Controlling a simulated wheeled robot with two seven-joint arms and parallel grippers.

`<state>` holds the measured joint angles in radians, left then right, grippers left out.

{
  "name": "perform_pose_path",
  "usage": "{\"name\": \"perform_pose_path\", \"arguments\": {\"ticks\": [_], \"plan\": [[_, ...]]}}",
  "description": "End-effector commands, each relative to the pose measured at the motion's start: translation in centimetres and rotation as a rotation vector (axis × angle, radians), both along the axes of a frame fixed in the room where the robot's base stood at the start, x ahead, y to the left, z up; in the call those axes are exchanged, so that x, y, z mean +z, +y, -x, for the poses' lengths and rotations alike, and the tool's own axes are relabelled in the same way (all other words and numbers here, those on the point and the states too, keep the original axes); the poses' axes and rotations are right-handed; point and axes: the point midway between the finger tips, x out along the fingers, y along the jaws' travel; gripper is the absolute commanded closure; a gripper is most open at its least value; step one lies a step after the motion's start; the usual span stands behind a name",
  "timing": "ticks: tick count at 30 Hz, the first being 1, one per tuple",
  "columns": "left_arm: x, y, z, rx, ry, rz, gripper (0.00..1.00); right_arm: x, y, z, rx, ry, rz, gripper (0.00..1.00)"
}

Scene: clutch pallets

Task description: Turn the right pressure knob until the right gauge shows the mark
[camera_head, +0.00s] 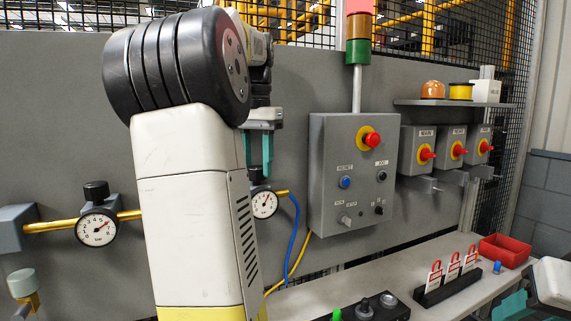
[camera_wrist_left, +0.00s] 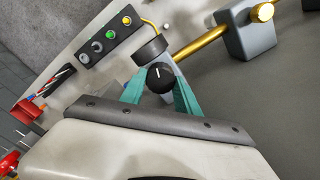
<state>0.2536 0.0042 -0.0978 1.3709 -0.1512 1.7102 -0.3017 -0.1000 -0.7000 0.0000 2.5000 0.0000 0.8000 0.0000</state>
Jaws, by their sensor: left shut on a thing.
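The right gauge (camera_head: 264,204) is a white dial on the brass pipe, partly hidden behind my left arm; its needle and mark are too small to read surely. The right pressure knob (camera_head: 257,176) stands on top of it, mostly covered by my gripper. In the left wrist view the black knob (camera_wrist_left: 160,77) shows a white pointer line. My left gripper (camera_head: 257,170) comes down from above, and its teal fingers are shut on the knob, one on each side. My right gripper (camera_head: 512,304) shows only in part at the lower right; its fingertips are cut off.
The left gauge (camera_head: 97,227) with its own black knob (camera_head: 96,191) is on the same pipe. A grey control box (camera_head: 350,215) with a red button is to the right. The shelf below holds red-tagged padlocks (camera_head: 452,268) and a red bin (camera_head: 505,250).

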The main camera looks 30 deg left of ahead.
Motion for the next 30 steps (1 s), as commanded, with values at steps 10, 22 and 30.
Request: {"name": "perform_pose_path", "arguments": {"ticks": [10, 22, 30], "plan": [[0.1, 0.0, 0.0, 0.001, -0.002, -0.001, 0.41, 0.0, 0.0, 0.0, 0.000, 0.000, 0.000, 0.51], [2.0, 0.0, -0.1, 0.001, -0.005, -0.002, 0.41, 0.0, 0.0, 0.0, 0.000, 0.000, 0.000, 0.51], [6.2, 0.0, -0.1, 0.000, -0.003, -0.001, 0.41, 0.0, 0.0, 0.0, 0.000, 0.000, 0.000, 0.51]]}}
